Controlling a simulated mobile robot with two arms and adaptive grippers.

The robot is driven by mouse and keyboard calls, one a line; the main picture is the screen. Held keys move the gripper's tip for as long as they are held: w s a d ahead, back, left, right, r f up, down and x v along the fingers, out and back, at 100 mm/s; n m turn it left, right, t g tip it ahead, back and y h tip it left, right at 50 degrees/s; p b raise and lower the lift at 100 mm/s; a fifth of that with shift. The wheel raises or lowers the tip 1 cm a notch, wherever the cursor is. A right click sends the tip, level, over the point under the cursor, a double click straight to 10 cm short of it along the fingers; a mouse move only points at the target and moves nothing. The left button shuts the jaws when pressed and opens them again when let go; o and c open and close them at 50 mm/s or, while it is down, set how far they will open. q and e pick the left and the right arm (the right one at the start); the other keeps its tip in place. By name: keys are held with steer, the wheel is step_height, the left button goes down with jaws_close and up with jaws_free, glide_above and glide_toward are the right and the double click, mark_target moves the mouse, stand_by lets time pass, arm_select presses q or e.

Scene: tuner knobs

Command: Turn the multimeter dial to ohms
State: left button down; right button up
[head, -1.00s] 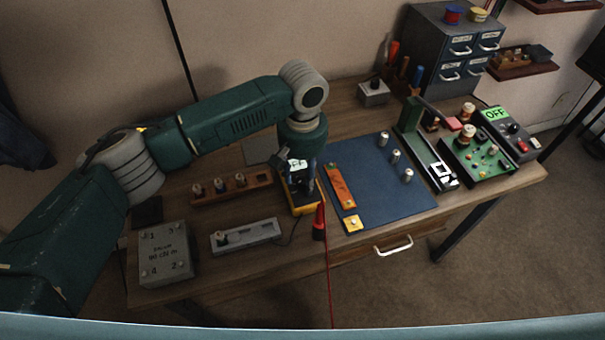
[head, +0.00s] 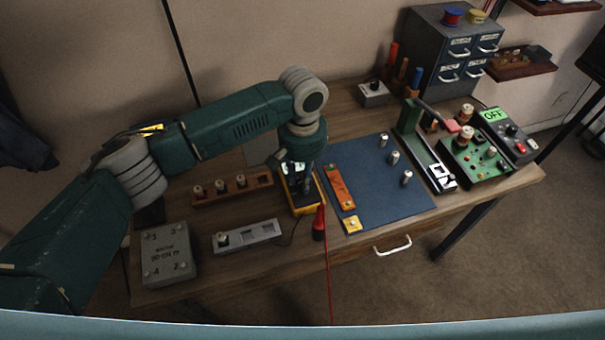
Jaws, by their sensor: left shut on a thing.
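The yellow multimeter (head: 307,209) lies on the wooden bench left of the blue mat, under my left gripper. Its lit display (head: 288,167) is mostly covered by my wrist, so I cannot read it. My left gripper (head: 303,192) points down over the multimeter's face, shut on the dial. The dial itself is hidden by the fingers, so its pointer and markings cannot be read. A red probe (head: 319,222) stands beside the multimeter's lower right, its red lead hanging over the bench's front edge. My right gripper is not in view.
The blue mat (head: 375,195) holds several small metal knobs and an orange strip. A wooden knob rack (head: 232,189), a grey slotted bar (head: 246,236) and a grey box (head: 166,255) stand left. A green-screened device (head: 519,147) reading OFF stands far right.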

arm_select(q)
steer(key=shift+r+m+p, duration=0.25)
steer(key=shift+m+p, duration=0.5)
steer(key=shift+m, duration=0.05)
steer(key=m+p, duration=0.2)
steer(key=shift+m, duration=0.3)
steer(key=m+p, duration=0.1)
steer(key=m, duration=0.1)
steer(key=shift+m+p, duration=0.35)
steer(key=shift+m, duration=0.05)
steer(key=m+p, duration=0.1)
steer(key=m, duration=0.1)
steer(key=shift+f+m, duration=0.1)
steer(key=shift+m, duration=0.3)
steer(key=m, duration=0.2)
steer(key=shift+m+p, duration=0.3)
steer(key=shift+p, duration=0.1)
steer(key=m, duration=0.3)
steer(key=shift+w+m+p, duration=0.1)
steer(key=shift+m+p, duration=0.2)
steer(key=shift+m, duration=0.1)
steer(key=m, duration=0.3)
steer(key=shift+f, duration=0.1)
steer(key=shift+m, duration=1.7)
